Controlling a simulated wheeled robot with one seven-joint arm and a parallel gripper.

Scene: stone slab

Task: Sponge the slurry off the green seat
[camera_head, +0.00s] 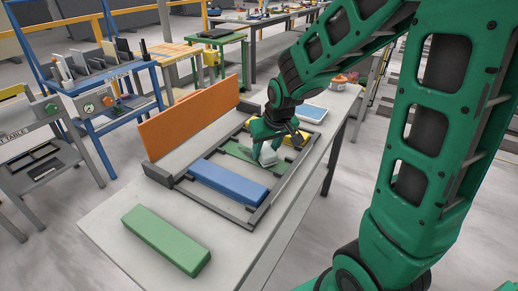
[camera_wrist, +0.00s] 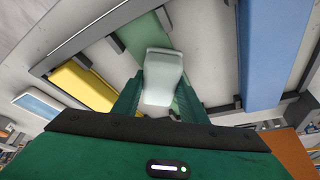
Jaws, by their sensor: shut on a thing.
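My gripper (camera_head: 266,146) is shut on a pale grey-white sponge (camera_head: 268,157), which also shows between the fingers in the wrist view (camera_wrist: 163,72). The green seat (camera_head: 237,151) is a strip across the dark frame, between the blue and yellow pieces. In the wrist view the sponge is over the green seat (camera_wrist: 138,35) and covers part of it. I cannot tell whether the sponge touches it. No slurry can be made out on its visible parts. A loose green block (camera_head: 166,240) lies on the table's near end, outside the frame.
The dark frame (camera_head: 248,224) lies on the pale slab table (camera_head: 105,215). Inside it are a blue block (camera_head: 228,182) and a yellow piece (camera_wrist: 82,86). An upright orange board (camera_head: 190,118) stands along the left side. A blue-topped tray (camera_head: 312,113) is beyond the frame.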

